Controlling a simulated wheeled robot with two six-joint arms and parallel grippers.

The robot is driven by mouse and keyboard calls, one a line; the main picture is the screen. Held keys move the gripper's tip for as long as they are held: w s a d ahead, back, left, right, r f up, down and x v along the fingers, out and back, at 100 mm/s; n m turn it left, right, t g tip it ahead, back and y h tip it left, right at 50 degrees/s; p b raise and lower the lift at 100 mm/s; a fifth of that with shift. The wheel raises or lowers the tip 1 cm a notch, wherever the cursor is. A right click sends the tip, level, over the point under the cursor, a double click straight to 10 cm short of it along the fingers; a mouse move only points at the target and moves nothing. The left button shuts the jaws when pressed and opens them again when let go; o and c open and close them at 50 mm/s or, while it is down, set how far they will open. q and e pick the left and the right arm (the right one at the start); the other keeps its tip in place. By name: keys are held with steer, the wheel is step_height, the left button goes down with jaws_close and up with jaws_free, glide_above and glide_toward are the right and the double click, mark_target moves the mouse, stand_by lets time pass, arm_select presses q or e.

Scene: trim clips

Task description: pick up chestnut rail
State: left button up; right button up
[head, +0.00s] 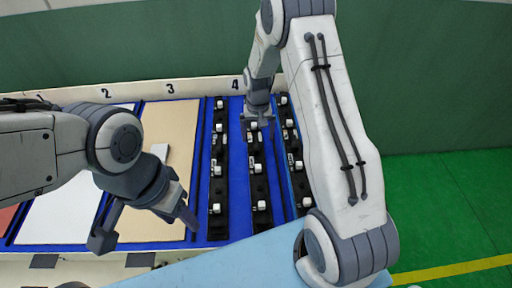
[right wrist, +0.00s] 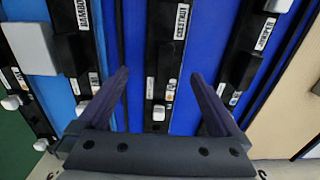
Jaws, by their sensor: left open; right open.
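The chestnut rail (right wrist: 160,62) is a long black strip with white clips and a white label reading CHESTNUT. It lies in the blue tray between two similar rails, and in the head view it is the middle rail (head: 259,180). My right gripper (right wrist: 158,78) is open, with its fingers on either side of this rail; I cannot tell whether they touch it. In the head view the right gripper (head: 258,118) is over the rail's far part and hides some of it. My left gripper (head: 146,226) is open and empty, above the beige panel's near left part.
Black rails lie close on both sides, one on the left (head: 218,165) and one on the right (head: 293,150). The beige panel (head: 168,118) and white panel (head: 62,215) fill bays to the left. A light blue surface (head: 220,262) crosses the front. Green floor (head: 440,205) is clear at right.

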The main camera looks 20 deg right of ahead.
mark_target(256, 143)
steer(key=f, duration=0.1)
steer(key=f+p, duration=0.1)
steer(key=f, duration=0.2)
steer(key=shift+s+a+f, duration=0.1)
steer(key=shift+s+a, duration=0.05)
steer(key=shift+a, duration=0.2)
steer(key=shift+f, duration=0.6)
jaws_close()
steer(key=shift+r, duration=0.15)
